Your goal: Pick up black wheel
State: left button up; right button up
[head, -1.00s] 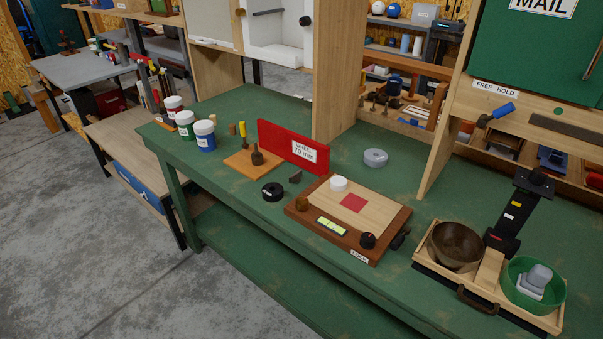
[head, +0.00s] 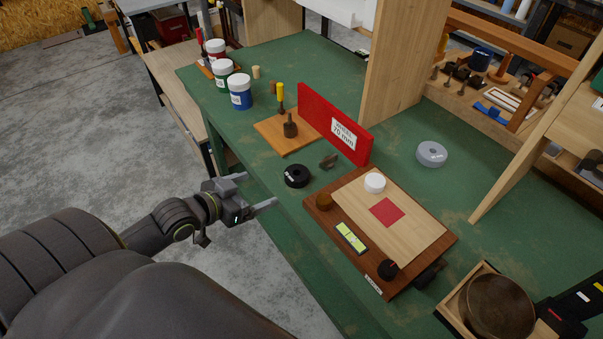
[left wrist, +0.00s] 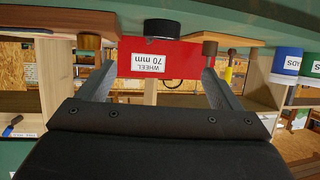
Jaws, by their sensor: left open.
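The black wheel (head: 297,176) lies flat on the green bench near its front edge, left of the wooden board. It also shows in the left wrist view (left wrist: 162,29), at the top of the upside-down picture. My left gripper (head: 261,191) is open and empty, just off the bench's front edge, to the left of the wheel and apart from it. In the left wrist view the wheel lies beyond the gap between the two fingers (left wrist: 160,85). My right gripper is not in view.
A red block labelled wheel 70 mm (head: 333,125) stands behind the wheel. An orange board with a peg (head: 277,144) is behind left. A wooden board (head: 420,222) with knobs and a white disc is on the right. A grey disc (head: 432,154) lies further back.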

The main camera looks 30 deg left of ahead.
aim_at(293, 175)
pick_arm(q)
jog(key=x, duration=0.9)
jog(key=shift+w, duration=0.15)
jog(key=shift+p+x, duration=0.85)
jog(key=shift+x, duration=2.15)
jog(key=shift+a+f, duration=0.1)
jog(key=shift+a, duration=0.1)
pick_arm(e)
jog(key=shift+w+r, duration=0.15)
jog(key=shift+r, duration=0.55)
pick_arm(q)
jog(key=shift+c, duration=0.5)
jog(key=c, duration=1)
jog(key=shift+c, duration=0.2)
